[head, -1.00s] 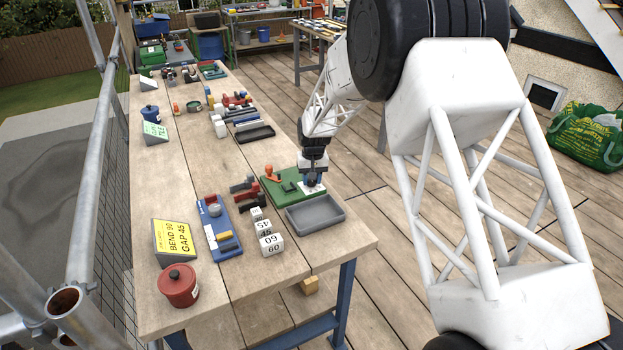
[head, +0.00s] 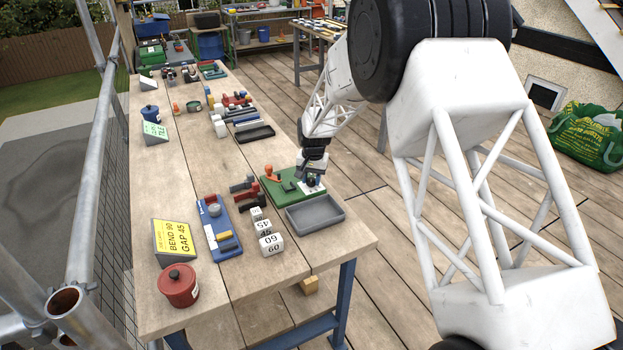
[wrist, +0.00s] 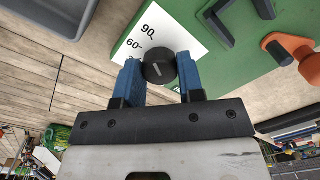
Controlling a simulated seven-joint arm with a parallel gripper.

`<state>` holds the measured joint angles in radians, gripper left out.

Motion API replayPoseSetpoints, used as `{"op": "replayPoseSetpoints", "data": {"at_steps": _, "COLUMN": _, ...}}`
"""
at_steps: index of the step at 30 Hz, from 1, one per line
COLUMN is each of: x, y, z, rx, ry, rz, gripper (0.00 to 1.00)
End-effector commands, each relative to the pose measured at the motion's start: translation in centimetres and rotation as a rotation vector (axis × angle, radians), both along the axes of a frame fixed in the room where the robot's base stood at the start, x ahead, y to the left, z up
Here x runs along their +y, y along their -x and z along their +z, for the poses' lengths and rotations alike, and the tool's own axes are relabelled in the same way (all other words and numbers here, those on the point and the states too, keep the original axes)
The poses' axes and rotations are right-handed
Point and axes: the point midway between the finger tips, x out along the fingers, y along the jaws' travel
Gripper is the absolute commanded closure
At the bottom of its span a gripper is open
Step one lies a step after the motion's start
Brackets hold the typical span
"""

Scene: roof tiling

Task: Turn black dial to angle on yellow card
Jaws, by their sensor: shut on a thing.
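The black dial (wrist: 158,68) sits on a white scale plate (wrist: 165,30) on the green board (head: 275,190). In the wrist view the scale shows 90 and 60, with a lower mark partly hidden. My gripper (wrist: 160,75) has its blue fingers on both sides of the dial and is shut on it. A pale pointer line on the dial slants up and to the right in the wrist view. In the head view my gripper (head: 312,181) is over the board's right end. The yellow card (head: 174,240) stands at the table's left and reads BEND 90, GAP 45.
A grey tray (head: 315,214) lies just in front of the green board. White numbered blocks (head: 270,244), a blue fixture (head: 218,228), red and black clamps (head: 248,195) and a red pot (head: 179,286) stand nearby. An orange-handled part (wrist: 292,48) is on the board.

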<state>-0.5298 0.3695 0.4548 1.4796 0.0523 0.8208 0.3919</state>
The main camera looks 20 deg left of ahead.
Motion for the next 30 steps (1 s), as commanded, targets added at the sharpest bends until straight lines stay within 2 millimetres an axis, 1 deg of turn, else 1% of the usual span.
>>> {"op": "replayPoseSetpoints", "data": {"at_steps": 2, "x": 0.0, "y": 0.0, "z": 0.0, "rx": 0.0, "ry": 0.0, "rz": 0.0, "gripper": 0.88}}
{"op": "replayPoseSetpoints", "data": {"at_steps": 3, "x": 0.0, "y": 0.0, "z": 0.0, "rx": 0.0, "ry": 0.0, "rz": 0.0, "gripper": 0.61}}
{"op": "replayPoseSetpoints", "data": {"at_steps": 7, "x": 0.0, "y": 0.0, "z": 0.0, "rx": 0.0, "ry": 0.0, "rz": 0.001, "gripper": 0.42}}
{"op": "replayPoseSetpoints", "data": {"at_steps": 8, "x": 0.0, "y": 0.0, "z": 0.0, "rx": 0.0, "ry": 0.0, "rz": 0.001, "gripper": 0.39}}
{"op": "replayPoseSetpoints", "data": {"at_steps": 17, "x": 0.0, "y": 0.0, "z": 0.1, "rx": 0.0, "ry": 0.0, "rz": 0.001, "gripper": 0.39}}
{"op": "replayPoseSetpoints", "data": {"at_steps": 20, "x": 0.0, "y": 0.0, "z": 0.4, "rx": 0.0, "ry": 0.0, "rz": 0.001, "gripper": 0.39}}
{"op": "replayPoseSetpoints", "data": {"at_steps": 26, "x": -0.1, "y": 0.0, "z": 2.1, "rx": -0.002, "ry": -0.001, "rz": 0.001, "gripper": 0.39}}
{"op": "replayPoseSetpoints", "data": {"at_steps": 30, "x": -0.2, "y": 0.0, "z": 3.7, "rx": -0.001, "ry": 0.0, "rz": 0.001, "gripper": 0.39}}
